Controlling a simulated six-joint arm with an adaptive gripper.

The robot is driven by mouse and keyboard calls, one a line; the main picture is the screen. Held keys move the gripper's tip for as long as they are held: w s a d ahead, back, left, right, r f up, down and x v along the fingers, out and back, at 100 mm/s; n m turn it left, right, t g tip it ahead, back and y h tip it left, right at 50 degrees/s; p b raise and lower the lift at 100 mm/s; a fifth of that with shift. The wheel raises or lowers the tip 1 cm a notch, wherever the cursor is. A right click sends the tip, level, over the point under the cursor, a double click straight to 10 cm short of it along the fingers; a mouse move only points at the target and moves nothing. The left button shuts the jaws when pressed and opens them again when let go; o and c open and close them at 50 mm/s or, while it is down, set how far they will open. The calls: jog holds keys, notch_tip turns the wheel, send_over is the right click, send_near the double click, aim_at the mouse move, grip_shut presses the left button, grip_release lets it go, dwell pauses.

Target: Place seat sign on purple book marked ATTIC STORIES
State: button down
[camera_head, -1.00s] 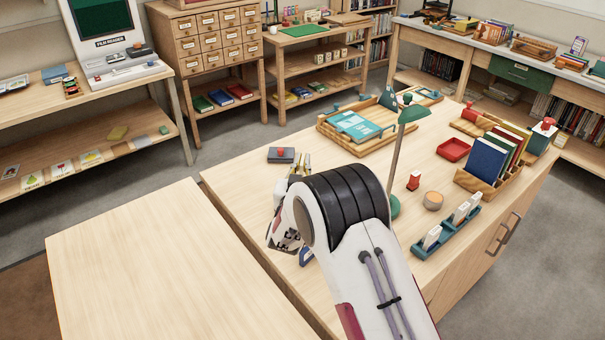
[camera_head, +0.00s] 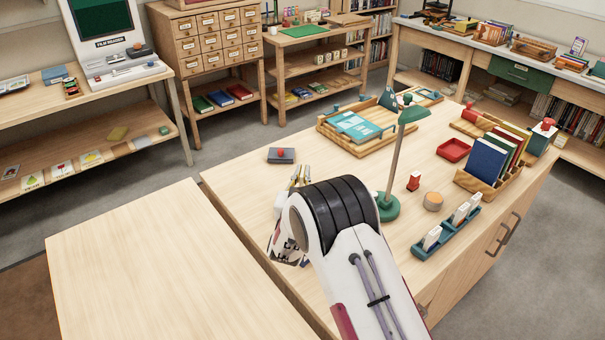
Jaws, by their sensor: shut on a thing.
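My gripper (camera_head: 288,246) shows only in part beside my white and black wrist, low over the near left side of the big table. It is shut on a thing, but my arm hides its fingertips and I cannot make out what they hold. I cannot pick out the seat sign in this view. No purple book marked ATTIC STORIES can be made out either; it may be hidden behind my arm.
The table (camera_head: 240,182) is bare around a dark box with a red knob (camera_head: 281,156). A green lamp (camera_head: 389,207) stands close right of my arm.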

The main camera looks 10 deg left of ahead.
jog(key=shift+f, duration=0.15)
jog(key=c, duration=2.2)
grip_release()
jog(key=shift+r, duration=0.2)
jog(key=shift+s, duration=6)
